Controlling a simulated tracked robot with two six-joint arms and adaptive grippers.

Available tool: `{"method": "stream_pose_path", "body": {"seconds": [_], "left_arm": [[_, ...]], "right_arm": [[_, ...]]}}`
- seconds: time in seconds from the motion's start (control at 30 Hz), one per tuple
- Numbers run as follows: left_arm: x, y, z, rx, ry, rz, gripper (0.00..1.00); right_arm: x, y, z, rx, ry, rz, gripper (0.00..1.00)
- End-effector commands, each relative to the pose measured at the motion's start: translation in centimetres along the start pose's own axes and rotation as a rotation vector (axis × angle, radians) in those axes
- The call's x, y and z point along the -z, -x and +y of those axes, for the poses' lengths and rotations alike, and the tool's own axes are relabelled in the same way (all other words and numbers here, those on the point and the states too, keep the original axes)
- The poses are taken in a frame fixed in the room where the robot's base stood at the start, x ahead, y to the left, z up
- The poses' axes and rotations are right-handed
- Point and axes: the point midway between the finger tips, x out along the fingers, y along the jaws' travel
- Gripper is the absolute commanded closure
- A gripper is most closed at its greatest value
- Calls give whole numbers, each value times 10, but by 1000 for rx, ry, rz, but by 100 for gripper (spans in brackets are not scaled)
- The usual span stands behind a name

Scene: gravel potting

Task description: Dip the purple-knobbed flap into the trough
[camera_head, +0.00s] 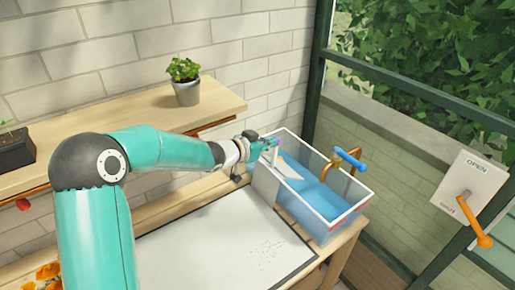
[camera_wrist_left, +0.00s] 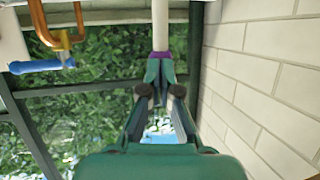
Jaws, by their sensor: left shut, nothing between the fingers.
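The trough (camera_head: 345,205) is a clear box of blue water with a white rim at the right end of the bench. A pale flap (camera_head: 292,167) slants inside its left end, partly hidden. A small purple knob (camera_head: 278,141) shows at the trough's back left, beside my left gripper (camera_head: 267,145). In the left wrist view, the purple knob (camera_wrist_left: 163,55) is at the tips of my left gripper (camera_wrist_left: 160,72), with a pale bar beyond it. The fingers are closed with nothing held between them; I cannot tell whether they touch the knob. My right gripper is not in view.
A bronze pipe with a blue handle (camera_head: 350,160) rises over the trough. A white mat (camera_head: 215,240) lies on the bench to its left. A potted plant (camera_head: 186,82) stands on the shelf. An OPEN sign (camera_head: 475,185) with an orange lever (camera_head: 474,222) is at right.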

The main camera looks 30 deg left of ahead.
Motion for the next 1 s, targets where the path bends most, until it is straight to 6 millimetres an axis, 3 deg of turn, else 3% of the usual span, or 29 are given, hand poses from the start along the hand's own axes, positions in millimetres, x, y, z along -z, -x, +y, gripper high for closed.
{"method": "stream_pose_path", "body": {"seconds": [0.6,1.0], "left_arm": [[16,-41,7,2,2,1,100],[16,-48,9,2,3,0,100]], "right_arm": [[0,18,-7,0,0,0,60],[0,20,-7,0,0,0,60]]}}
